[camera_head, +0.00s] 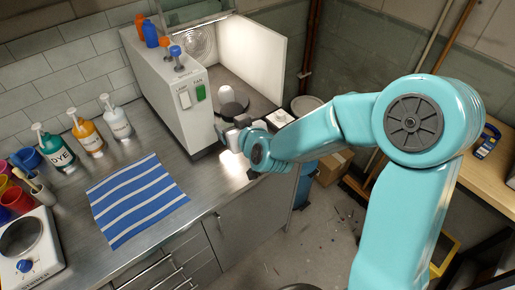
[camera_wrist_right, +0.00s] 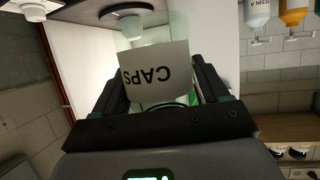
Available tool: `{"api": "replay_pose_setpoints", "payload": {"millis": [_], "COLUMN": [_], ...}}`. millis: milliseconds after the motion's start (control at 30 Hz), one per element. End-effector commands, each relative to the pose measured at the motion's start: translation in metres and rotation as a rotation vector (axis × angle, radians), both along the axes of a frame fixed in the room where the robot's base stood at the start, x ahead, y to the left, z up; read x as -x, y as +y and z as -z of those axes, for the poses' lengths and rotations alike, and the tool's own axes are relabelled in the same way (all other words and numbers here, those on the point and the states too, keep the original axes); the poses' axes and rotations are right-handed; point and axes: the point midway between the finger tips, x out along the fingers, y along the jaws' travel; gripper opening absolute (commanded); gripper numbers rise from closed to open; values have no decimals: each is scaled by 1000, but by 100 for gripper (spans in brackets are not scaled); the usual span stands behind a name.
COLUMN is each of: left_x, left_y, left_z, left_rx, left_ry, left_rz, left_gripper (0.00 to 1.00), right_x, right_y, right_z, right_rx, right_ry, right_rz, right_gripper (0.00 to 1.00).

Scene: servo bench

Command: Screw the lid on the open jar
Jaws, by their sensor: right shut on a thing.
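My right gripper (camera_head: 238,132) is at the front of the white booth. In the right wrist view its two dark fingers (camera_wrist_right: 158,95) are shut on a clear jar (camera_wrist_right: 172,30) with greenish contents. The jar's white label (camera_wrist_right: 155,72) reads CAPS and appears upside down in that view. The jar's end nearest the gripper is mostly hidden, so I cannot tell whether a lid sits there. In the head view the jar is mostly hidden by the gripper. My left gripper is not in view.
The white booth (camera_head: 168,95) stands close to my gripper, with a white domed thing (camera_head: 226,95) and a dark disc (camera_head: 233,109) inside. A striped blue cloth (camera_head: 135,200) and several pump bottles (camera_head: 88,134) lie left. A hotplate (camera_head: 28,250) is at the front left.

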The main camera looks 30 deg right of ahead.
Motion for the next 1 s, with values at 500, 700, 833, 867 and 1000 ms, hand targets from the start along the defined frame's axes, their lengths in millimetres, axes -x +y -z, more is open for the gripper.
{"api": "replay_pose_setpoints", "payload": {"millis": [500, 700, 833, 867, 1000], "left_x": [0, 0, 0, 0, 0], "left_y": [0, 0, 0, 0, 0], "left_z": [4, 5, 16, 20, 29], "left_rx": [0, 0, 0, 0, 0], "left_ry": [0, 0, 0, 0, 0], "left_rz": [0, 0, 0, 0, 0], "left_gripper": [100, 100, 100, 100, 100], "right_x": [-30, -30, -30, -30, -30], "right_y": [-97, -96, -96, -96, -96], "right_z": [-80, -78, -56, -48, -10], "right_rx": [-4, -4, -3, -4, -5], "right_ry": [-15, -14, -10, -10, -8], "right_rz": [81, 81, 80, 80, 80], "right_gripper": [0, 0, 0, 0, 0]}}
